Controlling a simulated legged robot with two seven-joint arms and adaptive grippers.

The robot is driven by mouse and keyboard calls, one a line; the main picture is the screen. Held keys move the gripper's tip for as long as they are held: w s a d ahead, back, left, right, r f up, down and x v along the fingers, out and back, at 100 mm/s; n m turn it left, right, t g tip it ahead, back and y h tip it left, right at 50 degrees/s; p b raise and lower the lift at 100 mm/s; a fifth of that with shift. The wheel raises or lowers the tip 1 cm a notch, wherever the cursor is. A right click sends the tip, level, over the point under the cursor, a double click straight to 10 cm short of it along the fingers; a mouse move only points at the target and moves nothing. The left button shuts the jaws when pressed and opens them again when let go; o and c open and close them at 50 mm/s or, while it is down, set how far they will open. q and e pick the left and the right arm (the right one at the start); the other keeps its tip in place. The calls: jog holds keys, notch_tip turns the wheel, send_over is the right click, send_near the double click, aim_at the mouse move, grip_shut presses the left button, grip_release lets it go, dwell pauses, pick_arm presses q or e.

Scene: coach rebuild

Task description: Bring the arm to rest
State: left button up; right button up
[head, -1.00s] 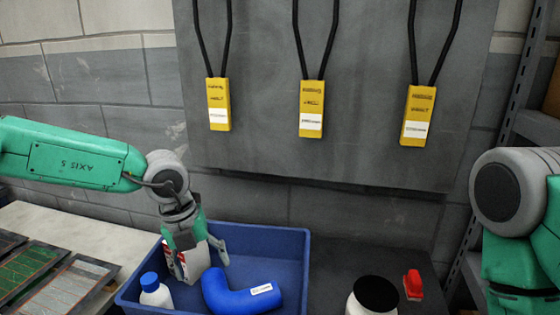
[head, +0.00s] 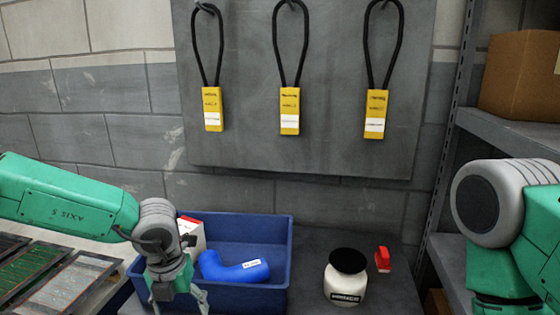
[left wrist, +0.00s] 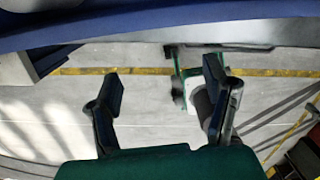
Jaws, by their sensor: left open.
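My left gripper (head: 180,297) hangs in front of the blue bin's near left side in the head view, fingers pointing down. It is open and nothing shows between its fingers. The left wrist view shows the two dark fingers (left wrist: 160,80) spread apart over pale floor, with the bin's blue edge along the top. My right arm (head: 500,205) enters at the right edge of the head view; its gripper is out of view.
The blue bin (head: 284,245) holds a blue elbow pipe (head: 232,268) and a red-and-white box (head: 192,235). A white jar (head: 346,284) and a red object (head: 383,258) stand right. Panels (head: 72,284) lie left. Yellow tags (head: 290,110) hang behind. A shelf (head: 510,130) holds a carton (head: 520,77).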

pick_arm(q)
jog(key=s+a+f+m+t+y+b, duration=0.1)
jog(key=s+a+f+m+b, duration=0.15)
jog(key=f+m, duration=0.3)
jog(key=s+a+f+m+y+b, duration=0.1)
jog(key=s+a+f+m, duration=0.1)
jog(key=s+f+m, duration=0.4)
jog(key=s+a+f+m+t+b, duration=0.1)
jog(key=a+f+m, duration=0.1)
jog(key=f+m, duration=0.4)
jog(key=s+a+f+m+b, duration=0.1)
jog(key=s+f+m, duration=0.2)
jog(key=s+m, duration=0.3)
jog(key=s+a+f+m+g+h+b, duration=0.1)
jog(key=s+f+m+b, duration=0.1)
jog(key=s+f+m, duration=0.2)
jog(key=s+a+f+m+g+b, duration=0.1)
jog(key=s+f+m, duration=0.3)
jog(key=s+m, duration=0.5)
jog(key=shift+s+a+h+b, duration=0.25)
jog(key=shift+s+h+b, duration=0.15)
jog(key=shift+s+b, duration=0.2)
pick_arm(e)
notch_tip(320, 180, down, 10)
jog(key=a, duration=0.1)
jog(key=shift+a+r, duration=0.15)
jog(key=shift+r, duration=0.1)
